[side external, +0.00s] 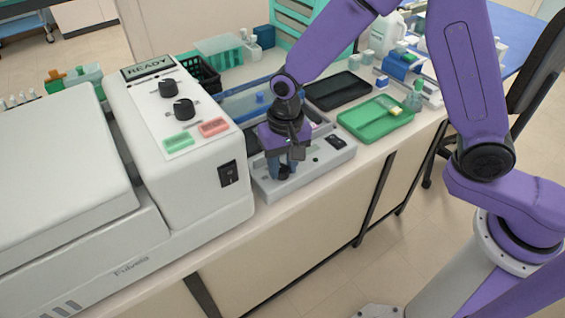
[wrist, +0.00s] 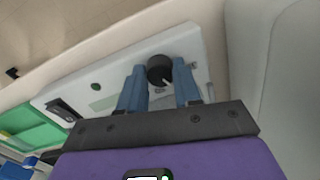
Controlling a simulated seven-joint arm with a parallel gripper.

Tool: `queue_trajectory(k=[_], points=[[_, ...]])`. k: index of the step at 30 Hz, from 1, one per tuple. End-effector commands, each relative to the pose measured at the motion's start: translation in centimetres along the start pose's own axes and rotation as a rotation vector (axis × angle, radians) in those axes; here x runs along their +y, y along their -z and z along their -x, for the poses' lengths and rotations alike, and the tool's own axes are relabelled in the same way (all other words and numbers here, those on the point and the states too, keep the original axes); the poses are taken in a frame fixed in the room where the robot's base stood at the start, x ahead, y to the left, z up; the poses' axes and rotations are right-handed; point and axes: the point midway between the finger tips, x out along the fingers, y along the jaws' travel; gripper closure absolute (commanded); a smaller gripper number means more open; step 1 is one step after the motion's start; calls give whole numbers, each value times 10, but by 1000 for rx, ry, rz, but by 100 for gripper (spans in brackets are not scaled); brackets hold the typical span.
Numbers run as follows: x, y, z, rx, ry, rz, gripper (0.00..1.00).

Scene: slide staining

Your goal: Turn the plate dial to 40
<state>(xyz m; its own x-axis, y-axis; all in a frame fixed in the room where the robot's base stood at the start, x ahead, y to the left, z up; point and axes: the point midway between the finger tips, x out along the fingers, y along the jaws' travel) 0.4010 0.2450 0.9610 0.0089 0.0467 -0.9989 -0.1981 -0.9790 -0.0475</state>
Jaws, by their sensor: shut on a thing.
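The plate dial is a round black knob with a pale pointer mark, on the grey-white plate unit (side external: 319,178). In the wrist view the dial (wrist: 159,68) sits between the two blue fingers of my gripper (wrist: 161,84). The mark points down and slightly right in that picture. My gripper (side external: 285,171) points down at the front left of the unit in the side view, shut on the dial. The scale numbers around the dial cannot be read, so I cannot tell its setting.
A large white machine (side external: 185,140) with two black knobs and a READY display stands close left of my gripper. A green tray (side external: 372,134) and a black tray (side external: 338,102) lie behind and to the right. The counter's front edge is close to the unit.

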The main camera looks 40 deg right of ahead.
Motion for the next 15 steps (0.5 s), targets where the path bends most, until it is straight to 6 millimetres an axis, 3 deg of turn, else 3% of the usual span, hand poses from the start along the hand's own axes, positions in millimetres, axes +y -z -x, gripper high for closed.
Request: queue_trajectory(k=[12,13,15], points=[[-1,0,1,2,2,-6,98],[-1,0,1,2,2,-5,57],[-1,0,1,1,2,-5,42]])
